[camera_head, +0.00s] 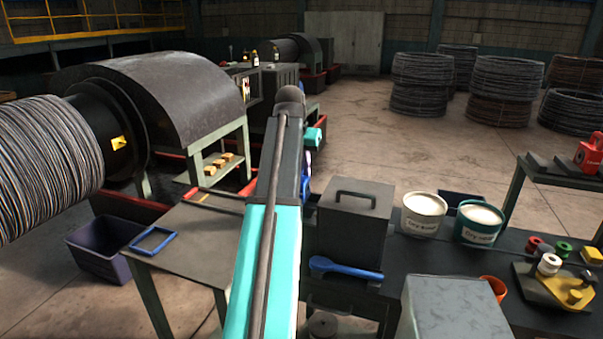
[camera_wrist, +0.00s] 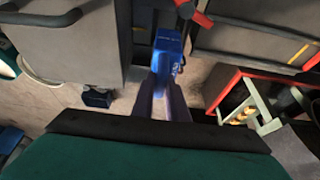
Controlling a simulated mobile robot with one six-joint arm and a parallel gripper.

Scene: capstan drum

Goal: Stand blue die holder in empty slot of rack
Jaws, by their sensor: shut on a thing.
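The blue die holder (camera_wrist: 169,42) is between the fingers of my gripper (camera_wrist: 167,82) in the wrist view, with pale lettering on its faces. The gripper is shut on it and holds it in the air, above the gap between the bench and the side table. In the head view my arm hides most of the gripper, and only a sliver of blue (camera_head: 305,186) shows beside the arm. At the right edge, a red holder (camera_head: 590,152) stands on a dark stand (camera_head: 549,168) that looks like the rack. Its slots cannot be made out clearly.
The dark bench (camera_head: 403,262) carries a grey lidded box (camera_head: 353,232), a blue scoop (camera_head: 345,269), two powder buckets (camera_head: 423,215) (camera_head: 480,223) and a yellow fixture (camera_head: 560,288). A side table (camera_head: 190,240) with a blue frame (camera_head: 153,241) stands left, near the wire drum (camera_head: 45,165).

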